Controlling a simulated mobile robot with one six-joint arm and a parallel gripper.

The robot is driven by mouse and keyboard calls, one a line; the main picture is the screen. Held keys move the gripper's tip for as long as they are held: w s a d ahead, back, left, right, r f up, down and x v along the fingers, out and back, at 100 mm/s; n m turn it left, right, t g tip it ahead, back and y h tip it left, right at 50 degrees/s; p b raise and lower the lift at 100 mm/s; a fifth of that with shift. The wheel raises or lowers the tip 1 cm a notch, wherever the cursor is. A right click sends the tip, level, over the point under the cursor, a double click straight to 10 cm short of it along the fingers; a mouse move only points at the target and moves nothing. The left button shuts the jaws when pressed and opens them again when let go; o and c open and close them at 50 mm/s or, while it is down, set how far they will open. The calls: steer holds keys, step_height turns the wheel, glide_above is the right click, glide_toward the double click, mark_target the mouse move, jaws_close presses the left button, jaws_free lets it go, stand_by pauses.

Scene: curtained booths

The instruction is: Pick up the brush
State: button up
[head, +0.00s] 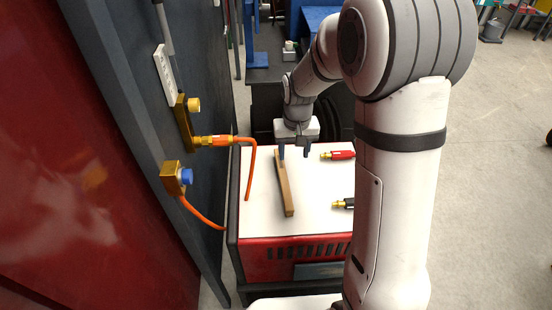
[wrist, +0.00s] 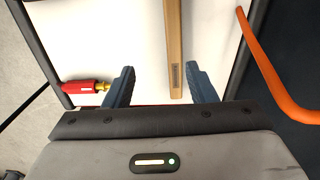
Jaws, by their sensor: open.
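The brush (head: 285,185) is a long, narrow wooden bar lying on the white top of the red cart (head: 262,200). It also shows in the wrist view (wrist: 174,45), with a small dark mark near its close end. My gripper (head: 294,153) is at the far end of the brush in the head view. In the wrist view its two blue fingers (wrist: 160,68) are apart, with the brush's end between them, closer to the right finger. Nothing is held. I cannot tell how high the fingertips are above the top.
A red connector (head: 340,155) and a dark one (head: 343,204) with brass tips lie right of the brush. An orange hose (head: 250,170) runs from a wall fitting (head: 212,141) onto the cart's left side. A dark panel (head: 180,60) stands close on the left.

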glide_above(283, 173)
step_height(283, 173, down, 5)
steer(key=shift+f, duration=0.5)
step_height(283, 173, down, 8)
steer(key=shift+r+p, duration=0.25)
steer(key=shift+p, duration=0.15)
steer(key=shift+c, duration=0.5)
jaws_close()
